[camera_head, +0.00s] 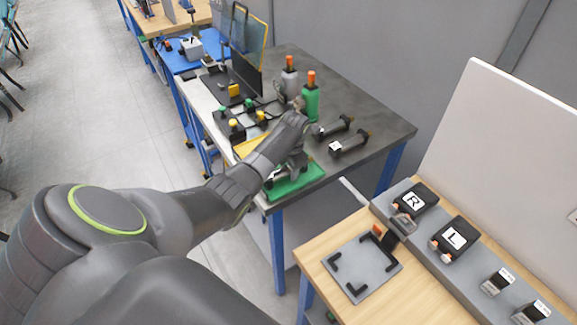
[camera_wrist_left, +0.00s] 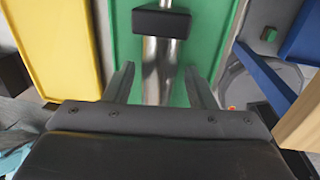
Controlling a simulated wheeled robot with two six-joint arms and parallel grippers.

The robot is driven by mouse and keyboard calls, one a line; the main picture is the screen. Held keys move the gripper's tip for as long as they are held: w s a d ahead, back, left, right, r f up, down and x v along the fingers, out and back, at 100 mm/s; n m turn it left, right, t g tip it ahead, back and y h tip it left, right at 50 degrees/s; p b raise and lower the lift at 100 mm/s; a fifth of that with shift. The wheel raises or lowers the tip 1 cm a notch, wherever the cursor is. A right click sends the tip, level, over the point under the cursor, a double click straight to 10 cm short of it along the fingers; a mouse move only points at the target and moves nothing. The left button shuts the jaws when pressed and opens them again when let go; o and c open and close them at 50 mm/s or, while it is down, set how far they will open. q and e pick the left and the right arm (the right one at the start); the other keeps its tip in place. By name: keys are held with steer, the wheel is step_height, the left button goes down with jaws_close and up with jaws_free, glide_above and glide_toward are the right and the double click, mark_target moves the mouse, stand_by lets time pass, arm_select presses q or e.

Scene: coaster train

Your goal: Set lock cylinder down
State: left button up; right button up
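A metal lock cylinder (camera_wrist_left: 158,70) with a black block at its far end shows in the left wrist view, over the green tray (camera_wrist_left: 206,30). My left gripper (camera_wrist_left: 160,78) is open, its two fingers on either side of the cylinder with a gap on each side. Whether the cylinder rests fully on the tray is hard to tell. In the head view my left gripper (camera_head: 296,164) is low over the green tray (camera_head: 300,187) at the near corner of the dark table, and my arm hides most of the cylinder. My right gripper is not in view.
A yellow tray (camera_wrist_left: 55,45) lies beside the green one. Green and grey bottles with orange tops (camera_head: 311,98) and two black cylindrical parts (camera_head: 350,143) stand or lie behind my gripper. A wooden table with a grey fixture plate (camera_head: 352,270) is at front right.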

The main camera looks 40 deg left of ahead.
arm_select(q)
steer(key=shift+o, duration=0.4)
steer(key=shift+r, duration=0.1)
steer(key=shift+r, duration=0.15)
step_height(320, 180, up, 12)
steer(key=d+b, duration=0.1)
steer(key=shift+s+d+f, duration=0.25)
steer(key=shift+s+d, duration=0.1)
